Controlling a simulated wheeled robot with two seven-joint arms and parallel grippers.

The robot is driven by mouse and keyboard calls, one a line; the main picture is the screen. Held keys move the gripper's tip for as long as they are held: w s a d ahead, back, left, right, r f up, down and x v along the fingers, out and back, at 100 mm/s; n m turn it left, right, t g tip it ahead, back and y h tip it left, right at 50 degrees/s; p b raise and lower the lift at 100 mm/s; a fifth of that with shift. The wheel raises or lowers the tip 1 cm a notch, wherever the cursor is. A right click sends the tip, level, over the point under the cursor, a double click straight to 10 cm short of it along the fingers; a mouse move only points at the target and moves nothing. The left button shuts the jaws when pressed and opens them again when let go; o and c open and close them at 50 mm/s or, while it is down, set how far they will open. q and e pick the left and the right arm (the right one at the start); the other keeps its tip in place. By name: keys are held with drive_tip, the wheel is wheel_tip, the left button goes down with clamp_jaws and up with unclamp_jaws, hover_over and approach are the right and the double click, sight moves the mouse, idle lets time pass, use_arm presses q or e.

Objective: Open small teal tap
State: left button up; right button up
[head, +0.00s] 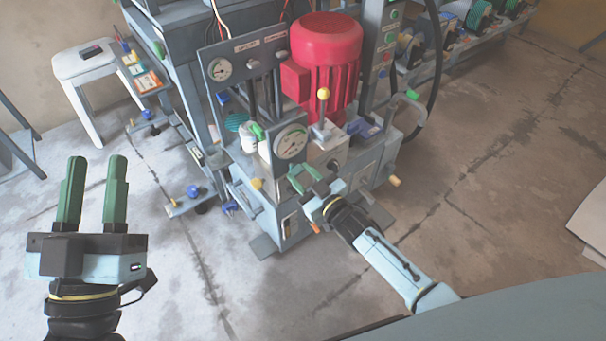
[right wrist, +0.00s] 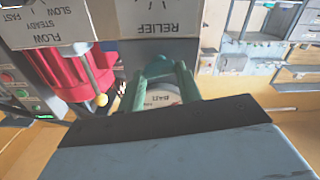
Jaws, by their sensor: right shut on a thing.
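The small teal tap (right wrist: 158,69) appears between my right fingertips in the right wrist view, close to an upside-down RELIEF label (right wrist: 165,25). My right gripper (right wrist: 160,72) is shut on it. In the head view my right gripper (head: 302,172) reaches the front of the press's pump unit, below the round gauge (head: 291,142). There its green fingers hide the tap, and I cannot tell how far it is turned. My left gripper (head: 97,165) is open and empty, raised over the floor at the left with its fingers pointing up.
A red motor (head: 325,60) stands on the unit, with a yellow-knobbed lever (head: 323,94) in front of it. A yellow knob (head: 257,184) sticks out left of my right gripper. A white stool (head: 88,66) stands at the back left.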

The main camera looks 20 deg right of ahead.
drive_tip(key=n, duration=0.2)
drive_tip(key=shift+n, duration=0.4)
drive_tip(key=n, duration=0.2)
drive_tip(key=shift+n, duration=0.4)
drive_tip(key=shift+a+f+n, duration=0.1)
drive_tip(key=shift+n, duration=0.8)
drive_tip(key=n, duration=0.5)
drive_tip(key=shift+s+f+b, duration=0.1)
drive_tip(key=shift+b, duration=0.2)
use_arm(q)
drive_tip(key=shift+s+a+r+t+b, duration=0.2)
drive_tip(key=shift+s+r+t+b, duration=0.3)
drive_tip(key=shift+r+t, duration=0.4)
use_arm(e)
drive_tip(key=shift+n, duration=1.7)
use_arm(q)
drive_tip(key=shift+s+f+h, duration=0.1)
drive_tip(key=shift+h, duration=0.2)
use_arm(e)
drive_tip(key=o, duration=0.9)
use_arm(q)
drive_tip(key=shift+f, duration=0.15)
use_arm(e)
drive_tip(key=shift+o, duration=0.4)
